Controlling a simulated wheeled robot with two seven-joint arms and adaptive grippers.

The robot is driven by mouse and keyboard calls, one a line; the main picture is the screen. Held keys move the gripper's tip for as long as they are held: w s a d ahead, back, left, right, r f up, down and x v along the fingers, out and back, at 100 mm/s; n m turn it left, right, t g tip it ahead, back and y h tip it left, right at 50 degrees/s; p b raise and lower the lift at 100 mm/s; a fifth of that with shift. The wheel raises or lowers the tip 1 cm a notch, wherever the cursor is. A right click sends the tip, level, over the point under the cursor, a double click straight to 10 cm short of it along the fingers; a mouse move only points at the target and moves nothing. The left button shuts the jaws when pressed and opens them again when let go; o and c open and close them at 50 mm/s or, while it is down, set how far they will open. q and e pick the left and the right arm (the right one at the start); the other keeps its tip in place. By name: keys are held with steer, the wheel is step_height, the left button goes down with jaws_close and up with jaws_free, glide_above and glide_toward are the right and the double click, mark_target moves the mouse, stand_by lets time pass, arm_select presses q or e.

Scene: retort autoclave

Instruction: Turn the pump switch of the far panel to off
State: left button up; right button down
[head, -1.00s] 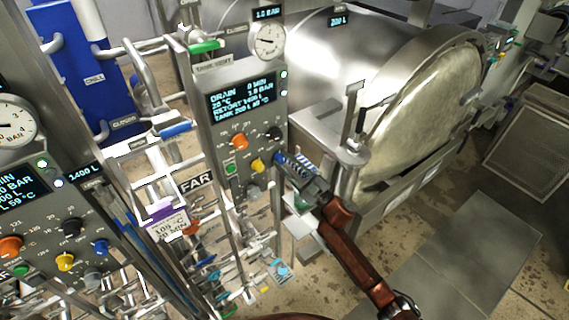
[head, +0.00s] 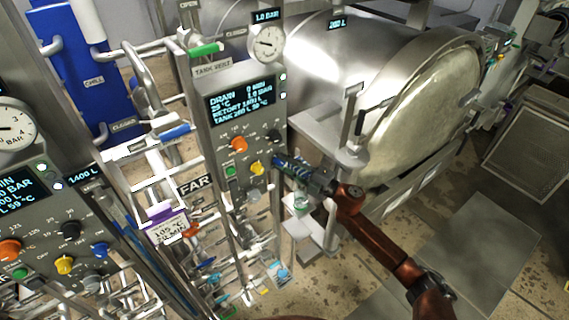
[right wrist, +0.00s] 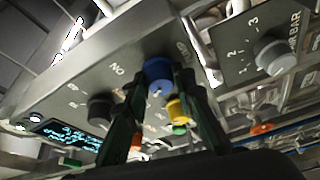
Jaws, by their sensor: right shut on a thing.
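The far panel (head: 222,129) is a grey box with a lit display, marked by a FAR sign (head: 195,184) beside it. Its blue knob (right wrist: 158,72) shows between the fingers of my right gripper (right wrist: 152,92) in the right wrist view. An upside-down "ON" label stands near this knob; the other lettering by it is hard to read. My right gripper (head: 283,163) is shut on the blue knob at the panel's right edge in the head view, where it mostly hides the knob. My left gripper is not in view.
Close around the blue knob are a black knob (head: 274,135), a yellow knob (head: 257,167) and an orange knob (head: 239,145). A similar panel (head: 45,215) stands at the left. A steel vessel (head: 330,75) lies behind. Pipes and valves crowd the space below the far panel.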

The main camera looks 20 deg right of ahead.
stand_by(0.5)
steer(key=c, duration=1.6)
jaws_free()
steer(key=shift+d, duration=0.1)
steer(key=v, duration=1.2)
